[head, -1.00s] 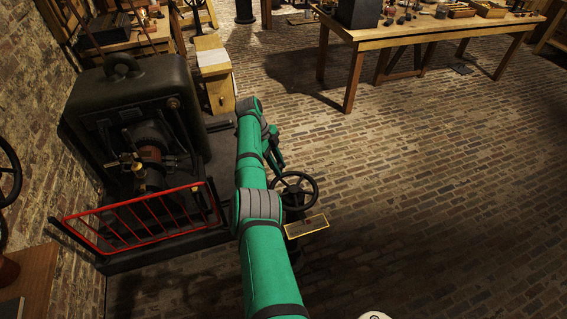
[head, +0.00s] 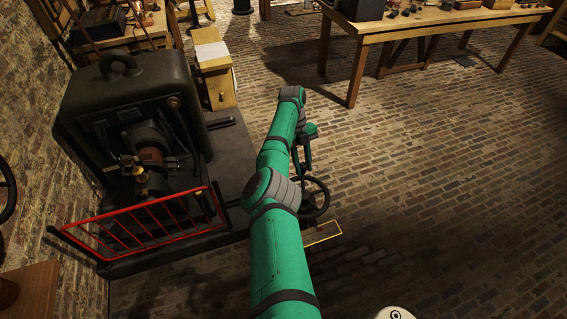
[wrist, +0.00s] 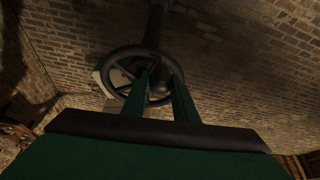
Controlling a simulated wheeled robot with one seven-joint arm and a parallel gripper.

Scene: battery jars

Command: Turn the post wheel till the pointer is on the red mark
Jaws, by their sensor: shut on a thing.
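The post wheel (head: 327,203) is a dark spoked handwheel right of my green arm in the head view. In the wrist view, the wheel (wrist: 104,74) is seen from close up with its dark post behind it. My gripper (head: 307,172) is at the wheel's far side, and its green fingers (wrist: 160,78) reach over the rim. It is shut on the wheel; the exact contact is hard to see in the dark. A pale-edged plate (head: 325,238) lies below the wheel, partly hidden by my arm. I cannot make out the pointer or red mark.
A black machine (head: 125,85) with a red guard rail (head: 140,230) stands left of my arm. A wooden bench (head: 440,27) is at the back right. A small wooden cabinet (head: 216,75) stands behind the machine. The brick floor at right is clear.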

